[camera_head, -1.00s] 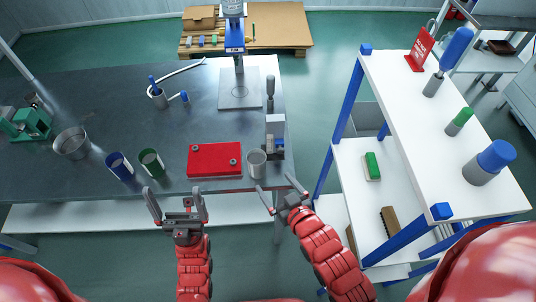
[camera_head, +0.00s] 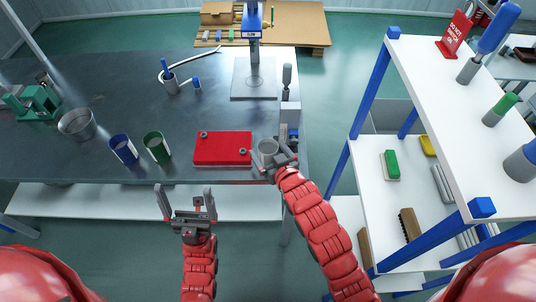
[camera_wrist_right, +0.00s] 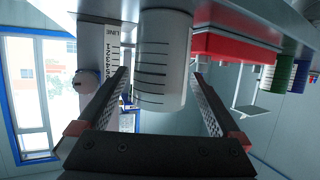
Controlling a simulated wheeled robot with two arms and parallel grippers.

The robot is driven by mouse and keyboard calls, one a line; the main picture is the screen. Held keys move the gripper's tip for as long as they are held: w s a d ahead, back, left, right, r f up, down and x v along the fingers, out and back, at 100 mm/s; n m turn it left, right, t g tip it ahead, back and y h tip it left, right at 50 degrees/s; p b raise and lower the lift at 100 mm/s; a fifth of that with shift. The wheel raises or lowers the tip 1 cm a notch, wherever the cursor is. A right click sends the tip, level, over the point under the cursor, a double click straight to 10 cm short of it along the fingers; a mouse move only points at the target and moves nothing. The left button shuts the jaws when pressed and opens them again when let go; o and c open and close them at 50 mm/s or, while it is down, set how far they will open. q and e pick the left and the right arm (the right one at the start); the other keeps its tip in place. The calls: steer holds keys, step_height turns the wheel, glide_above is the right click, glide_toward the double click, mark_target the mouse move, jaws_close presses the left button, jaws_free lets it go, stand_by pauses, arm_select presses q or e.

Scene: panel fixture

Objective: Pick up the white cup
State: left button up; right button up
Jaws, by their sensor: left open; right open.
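The white cup (camera_head: 268,147) stands upright near the front right edge of the dark table, just right of the red block. In the right wrist view the cup (camera_wrist_right: 162,62) shows dark marking lines and sits between the two open fingers. My right gripper (camera_head: 272,160) is open around the cup, with one finger at each side; I cannot tell if either finger touches it. My left gripper (camera_head: 185,203) is open and empty in front of the table's front edge.
A green cup (camera_head: 157,147) and a blue cup (camera_head: 124,149) stand further left. A white shelf (camera_head: 432,75) with blue posts is at right.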

mark_target(265, 145)
steer(key=shift+p+x, duration=0.4)
steer(key=shift+x, duration=1.4)
steer(key=shift+c, duration=0.2)
steer(key=c, duration=1.3)
steer(key=shift+c, duration=0.2)
steer(key=shift+r, duration=0.15)
